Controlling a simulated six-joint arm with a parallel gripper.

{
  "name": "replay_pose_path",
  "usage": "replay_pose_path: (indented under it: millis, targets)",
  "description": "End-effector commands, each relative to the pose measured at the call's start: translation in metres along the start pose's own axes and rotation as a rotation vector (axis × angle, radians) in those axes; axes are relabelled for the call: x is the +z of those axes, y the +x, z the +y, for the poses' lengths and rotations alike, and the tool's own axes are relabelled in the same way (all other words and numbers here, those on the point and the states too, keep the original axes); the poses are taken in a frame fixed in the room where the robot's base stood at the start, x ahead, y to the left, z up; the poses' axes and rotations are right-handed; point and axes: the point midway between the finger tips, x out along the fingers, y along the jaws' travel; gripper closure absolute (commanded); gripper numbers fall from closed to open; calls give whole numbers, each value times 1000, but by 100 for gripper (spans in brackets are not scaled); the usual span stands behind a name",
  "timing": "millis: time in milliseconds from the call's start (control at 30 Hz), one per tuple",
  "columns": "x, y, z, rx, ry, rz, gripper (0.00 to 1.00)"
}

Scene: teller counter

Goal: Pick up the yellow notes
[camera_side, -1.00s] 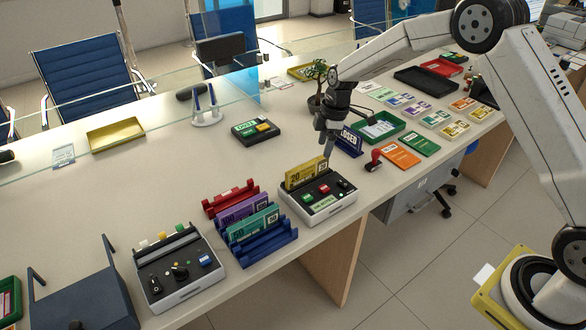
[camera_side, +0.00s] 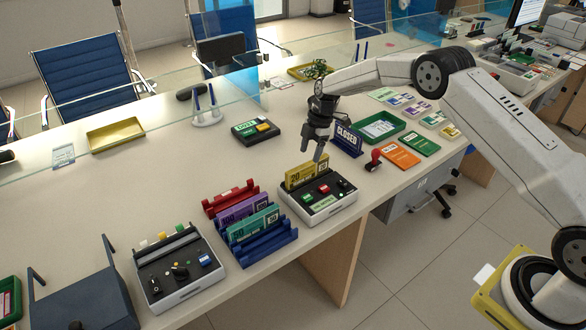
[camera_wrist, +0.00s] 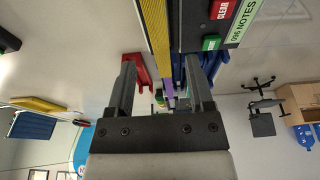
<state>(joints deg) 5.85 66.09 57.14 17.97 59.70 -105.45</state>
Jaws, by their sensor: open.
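The yellow notes (camera_side: 305,172) stand upright in the slot at the back of a note-counting machine (camera_side: 322,207). A "20" is printed on them. In the wrist view the yellow notes (camera_wrist: 157,35) run down as a thin band, lined up between my two fingers. My gripper (camera_side: 318,153) is just above the notes in the side view, pointing down. Its fingers (camera_wrist: 160,68) are apart with nothing held. I cannot tell exactly how far the fingertips are from the notes' top edge.
Left of the machine, red and blue racks (camera_side: 268,247) hold purple and green notes. A blue "CLOSED" sign (camera_side: 347,139) stands close behind on the right, with a red stamp (camera_side: 374,160) nearby. A black box (camera_side: 256,132) lies behind.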

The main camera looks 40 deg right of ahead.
Motion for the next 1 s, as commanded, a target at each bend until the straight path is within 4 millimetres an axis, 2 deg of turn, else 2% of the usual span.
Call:
replay_pose_path:
  millis: [133, 467, 800, 1000]
  targets:
    - [0, 12, 0, 0, 0, 0, 32]
    - [0, 20, 0, -1, 1, 0, 32]
    - [3, 55, -1, -1, 1, 0, 32]
    - [4, 67, -1, 0, 1, 0, 32]
